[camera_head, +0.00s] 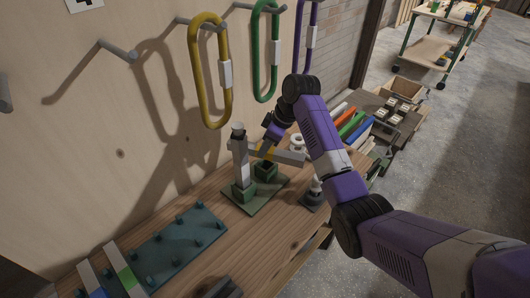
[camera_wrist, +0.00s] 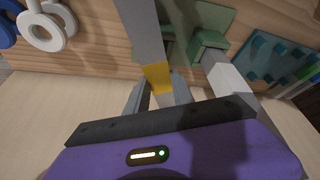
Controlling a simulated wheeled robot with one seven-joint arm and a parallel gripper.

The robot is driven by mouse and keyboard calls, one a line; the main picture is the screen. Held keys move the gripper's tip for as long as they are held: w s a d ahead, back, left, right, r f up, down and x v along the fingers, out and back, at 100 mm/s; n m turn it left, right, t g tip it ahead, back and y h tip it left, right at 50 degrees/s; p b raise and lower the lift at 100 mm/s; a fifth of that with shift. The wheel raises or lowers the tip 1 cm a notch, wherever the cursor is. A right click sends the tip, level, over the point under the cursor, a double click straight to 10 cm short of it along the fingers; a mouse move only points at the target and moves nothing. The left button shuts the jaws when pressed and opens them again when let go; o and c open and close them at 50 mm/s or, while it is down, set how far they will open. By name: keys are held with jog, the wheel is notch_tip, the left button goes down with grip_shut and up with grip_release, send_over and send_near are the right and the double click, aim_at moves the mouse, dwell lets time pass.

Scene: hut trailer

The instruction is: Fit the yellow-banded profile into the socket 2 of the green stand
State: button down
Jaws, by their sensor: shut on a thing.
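The yellow-banded profile is a grey bar (camera_wrist: 143,35) with a yellow band (camera_wrist: 157,77) near my fingers in the wrist view. The green stand (camera_head: 257,197) is on the bench below. A grey upright profile (camera_head: 239,155) stands in its left socket, and a second green socket (camera_head: 266,174) sits to the right, close under my gripper. The profile looks tilted and apart from that socket, though its far end is cut off in the wrist view. No socket numbers are readable.
A dark teal pegged plate (camera_head: 180,248) lies left of the stand. White rings (camera_head: 298,142) and a dark grey fixture (camera_head: 314,193) are to the right. Yellow (camera_head: 208,80) and green (camera_head: 264,55) loops hang on wall pegs close behind.

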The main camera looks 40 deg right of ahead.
jog(key=shift+f, duration=1.95)
jog(key=c, duration=1.1)
grip_release()
jog(key=shift+r, duration=0.2)
jog(key=b+v, duration=0.1)
jog(key=v, duration=1.1)
jog(key=shift+r, duration=0.35)
jog(key=shift+s, duration=0.1)
